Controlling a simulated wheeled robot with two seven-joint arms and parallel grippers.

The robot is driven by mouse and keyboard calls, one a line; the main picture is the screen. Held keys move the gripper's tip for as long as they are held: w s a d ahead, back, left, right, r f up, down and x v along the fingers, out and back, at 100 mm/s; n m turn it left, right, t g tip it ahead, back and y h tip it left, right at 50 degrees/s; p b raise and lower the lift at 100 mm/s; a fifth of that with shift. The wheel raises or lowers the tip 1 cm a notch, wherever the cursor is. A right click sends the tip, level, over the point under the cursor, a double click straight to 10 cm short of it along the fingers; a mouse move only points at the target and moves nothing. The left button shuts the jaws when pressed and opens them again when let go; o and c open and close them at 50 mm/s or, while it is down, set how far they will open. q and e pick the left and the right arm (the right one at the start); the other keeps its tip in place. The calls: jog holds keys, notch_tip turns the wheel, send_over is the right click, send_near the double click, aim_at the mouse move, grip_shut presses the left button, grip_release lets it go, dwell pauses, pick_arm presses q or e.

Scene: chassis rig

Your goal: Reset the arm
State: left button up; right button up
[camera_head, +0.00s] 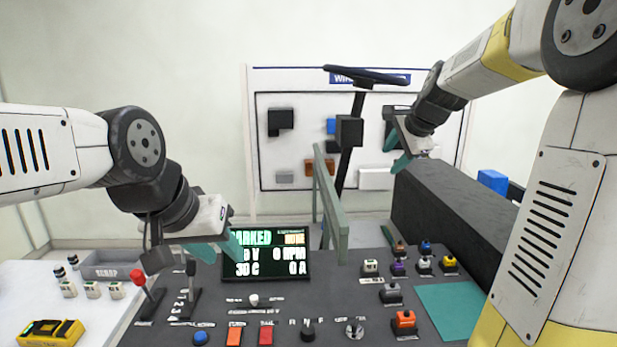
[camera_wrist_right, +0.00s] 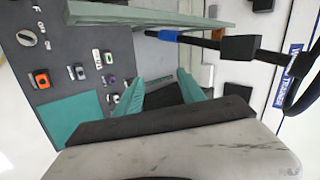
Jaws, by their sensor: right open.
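My left gripper (camera_head: 220,250) reaches in from the left, above the dark control panel and in front of the lower left of the display (camera_head: 266,254). Its teal fingers look apart, with nothing visible between them. My right gripper (camera_head: 396,153) is raised at the upper right, in front of the wall board and above the long dark box. In the right wrist view, the teal fingers of the right gripper (camera_wrist_right: 161,88) are spread and empty. The display reads PARKED; its left edge is partly hidden by the left gripper.
A steering wheel (camera_head: 366,76) on a dark column and a green rail (camera_head: 329,195) stand mid-scene. The control panel (camera_head: 330,270) carries levers, including a red-knobbed one (camera_head: 148,287), and several switches. A yellow device (camera_head: 50,332) and a scrap tray (camera_head: 110,265) lie at left.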

jog(key=s+a+f+n, duration=0.2)
jog(key=s+n, duration=0.3)
jog(key=s, duration=0.5)
jog(key=s+a+f+n+g, duration=0.1)
jog(key=s+n, duration=0.4)
jog(key=s, duration=0.5)
jog(key=s+a+f+n+g, duration=0.1)
jog(key=s+a+f+n, duration=0.3)
jog(key=s, duration=0.6)
jog(key=shift+n, duration=0.8)
jog(key=shift+a, duration=0.1)
